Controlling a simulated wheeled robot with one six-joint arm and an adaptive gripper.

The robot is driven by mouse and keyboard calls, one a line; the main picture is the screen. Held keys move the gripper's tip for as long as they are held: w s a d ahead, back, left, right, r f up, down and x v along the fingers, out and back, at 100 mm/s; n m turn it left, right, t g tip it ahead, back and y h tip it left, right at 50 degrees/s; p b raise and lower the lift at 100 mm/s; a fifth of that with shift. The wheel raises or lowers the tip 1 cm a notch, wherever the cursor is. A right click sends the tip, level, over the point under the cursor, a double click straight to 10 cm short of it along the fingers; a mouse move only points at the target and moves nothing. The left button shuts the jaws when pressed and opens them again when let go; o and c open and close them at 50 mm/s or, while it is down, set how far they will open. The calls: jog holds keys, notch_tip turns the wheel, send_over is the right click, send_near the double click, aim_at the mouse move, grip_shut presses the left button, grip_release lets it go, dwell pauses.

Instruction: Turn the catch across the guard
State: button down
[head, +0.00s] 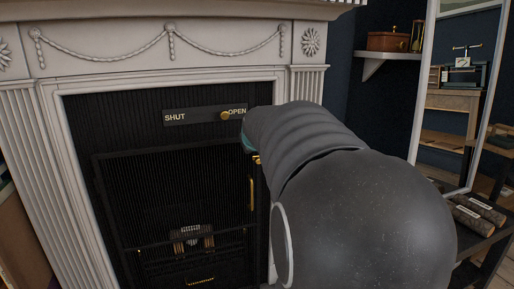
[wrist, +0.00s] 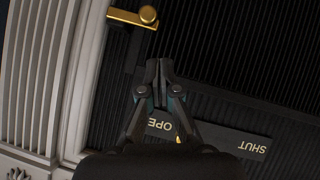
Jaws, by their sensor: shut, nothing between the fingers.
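The catch is a short brass bar with a round knob (wrist: 132,18) at the top of the wrist view. In the head view a bit of brass (head: 257,160) shows at the guard's upper right corner, mostly hidden by my arm. The guard (head: 170,180) is a black mesh panel in the fireplace opening with an upright brass handle (head: 252,194) at its right side. My gripper (wrist: 158,70) is shut and empty, apart from the catch, its tips pointing towards it. In the head view my arm hides most of the gripper.
A dark plate (head: 196,117) reads SHUT at left and OPEN at right, with a brass knob (head: 225,115) by OPEN. White fireplace columns (head: 53,150) flank the opening. A log holder (head: 192,238) sits low behind the mesh.

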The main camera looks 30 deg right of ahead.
jog(key=a+f+v, duration=0.1)
jog(key=v, duration=0.7)
jog(key=shift+s+a+r, duration=0.2)
jog(key=shift+s+a, duration=0.1)
jog(key=shift+a, duration=0.15)
jog(key=s+a+f+m+g+y+p, duration=0.2)
jog(key=s+a+f+g, duration=0.2)
jog(key=s+a+f, duration=0.45)
jog(key=s+a+f+n+y+p, duration=0.2)
jog(key=s+a+n+y+p, duration=0.1)
jog(key=s+a, duration=0.9)
jog(key=s+p, duration=0.1)
jog(key=s, duration=0.2)
jog(key=shift+a+f+g, duration=0.2)
jog(key=shift+f+g, duration=0.1)
jog(key=shift+f, duration=0.1)
